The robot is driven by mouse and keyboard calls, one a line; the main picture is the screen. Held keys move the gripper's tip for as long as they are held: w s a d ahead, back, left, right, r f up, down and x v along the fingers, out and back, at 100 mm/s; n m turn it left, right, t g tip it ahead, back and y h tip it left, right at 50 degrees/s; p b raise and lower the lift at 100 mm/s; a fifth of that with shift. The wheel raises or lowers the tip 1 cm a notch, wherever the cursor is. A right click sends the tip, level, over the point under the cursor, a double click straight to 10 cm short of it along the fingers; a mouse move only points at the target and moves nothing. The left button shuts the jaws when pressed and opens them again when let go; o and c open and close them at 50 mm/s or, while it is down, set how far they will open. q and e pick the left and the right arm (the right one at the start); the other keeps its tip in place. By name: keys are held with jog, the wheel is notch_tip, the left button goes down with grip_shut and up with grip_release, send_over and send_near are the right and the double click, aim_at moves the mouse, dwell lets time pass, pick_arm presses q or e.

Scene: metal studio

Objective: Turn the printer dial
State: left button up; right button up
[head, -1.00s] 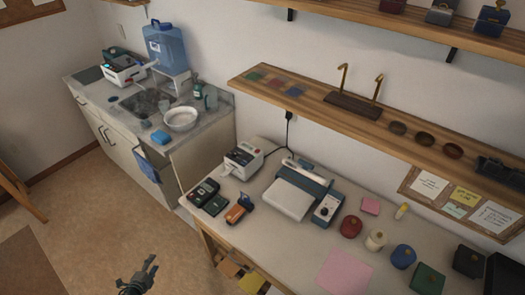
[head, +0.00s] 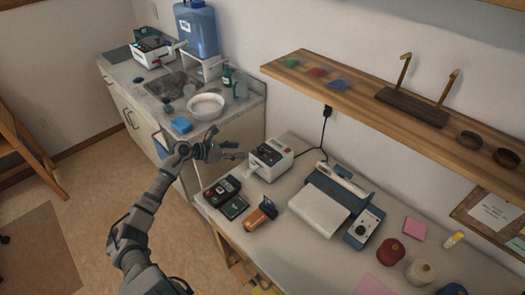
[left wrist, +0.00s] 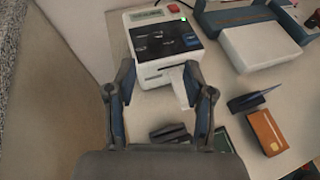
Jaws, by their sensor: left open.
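A small white printer (head: 270,158) with a dark panel stands at the table's back left corner, a strip of paper coming out of its front. It also shows in the left wrist view (left wrist: 141,68), with a green light and a red button. I cannot clearly make out a dial on it. A larger blue-and-white machine (head: 325,205) stands to its right, with a round dial (head: 362,230) on its blue side box. My left gripper (head: 241,151) is open and empty, just left of the small printer. In the left wrist view its fingers (left wrist: 160,82) point at the printer's front. My right gripper is out of view.
A dark handheld device (head: 221,190) and an orange device (head: 261,215) lie in front of the printer. Red (head: 390,250) and cream (head: 420,271) round objects stand on the right. A wooden shelf (head: 345,100) overhangs the table's back. A sink counter (head: 150,90) is at the left.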

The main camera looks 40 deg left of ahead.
aim_at(259, 150)
pick_arm(q)
jog(key=x, duration=0.3)
jog(key=a+x, duration=0.1)
jog(key=x, duration=0.2)
jog(key=f+x, duration=0.1)
jog(key=x, duration=0.3)
jog(key=shift+w+a, duration=0.1)
jog(key=shift+a, duration=0.35)
jog(key=shift+w+d+f, duration=0.1)
jog(key=shift+w+d, duration=0.1)
jog(key=shift+w, duration=0.1)
jog(key=shift+w+d, duration=0.15)
jog(key=shift+d, duration=0.15)
jog(key=shift+d+r, duration=0.25)
jog(key=shift+d, duration=0.25)
jog(key=shift+a, duration=0.15)
jog(key=c, duration=0.7)
jog(key=shift+a+f, duration=0.15)
jog(key=shift+a, duration=0.05)
grip_shut()
jog(key=shift+a, duration=0.1)
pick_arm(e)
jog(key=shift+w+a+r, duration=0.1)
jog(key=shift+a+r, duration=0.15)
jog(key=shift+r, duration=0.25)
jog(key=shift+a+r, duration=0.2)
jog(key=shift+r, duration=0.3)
